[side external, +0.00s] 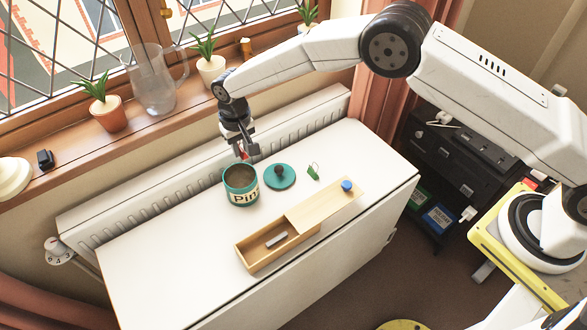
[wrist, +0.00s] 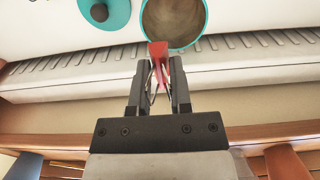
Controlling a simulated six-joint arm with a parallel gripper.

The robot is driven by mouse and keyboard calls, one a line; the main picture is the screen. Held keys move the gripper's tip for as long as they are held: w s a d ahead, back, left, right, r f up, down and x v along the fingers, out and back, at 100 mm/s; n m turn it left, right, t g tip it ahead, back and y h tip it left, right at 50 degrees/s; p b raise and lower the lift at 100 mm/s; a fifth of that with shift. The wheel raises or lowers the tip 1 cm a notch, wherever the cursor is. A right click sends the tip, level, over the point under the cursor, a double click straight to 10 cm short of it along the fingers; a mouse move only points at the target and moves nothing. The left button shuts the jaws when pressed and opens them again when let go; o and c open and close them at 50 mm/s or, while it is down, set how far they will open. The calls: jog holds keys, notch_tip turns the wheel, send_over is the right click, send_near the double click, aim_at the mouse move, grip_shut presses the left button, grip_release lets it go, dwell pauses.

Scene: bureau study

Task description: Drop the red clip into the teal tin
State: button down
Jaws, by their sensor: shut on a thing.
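My gripper (side external: 243,147) hangs just above the far rim of the teal tin. It is shut on the red clip (wrist: 158,54), which sits between the fingers (wrist: 158,78) in the wrist view. The clip also shows as a small red patch in the side view (side external: 242,153). The teal tin (side external: 241,187) stands open and upright on the white table, with a cream label. Its open mouth (wrist: 175,18) lies ahead of the clip in the wrist view, and the clip's tip overlaps the near rim there. The inside looks empty, though part is hidden.
The teal lid (side external: 280,178) with a dark knob lies right of the tin. A green clip (side external: 313,172) lies beyond it. A wooden pencil box (side external: 265,252), partly open, holds a grey item. A radiator (side external: 180,175) and windowsill with pots (side external: 107,113) stand behind.

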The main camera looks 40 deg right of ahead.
aim_at(242, 156)
jog(key=shift+f, duration=1.75)
jog(key=shift+c, duration=2.3)
grip_release()
jog(key=shift+r, duration=0.1)
jog(key=shift+r, duration=3.8)
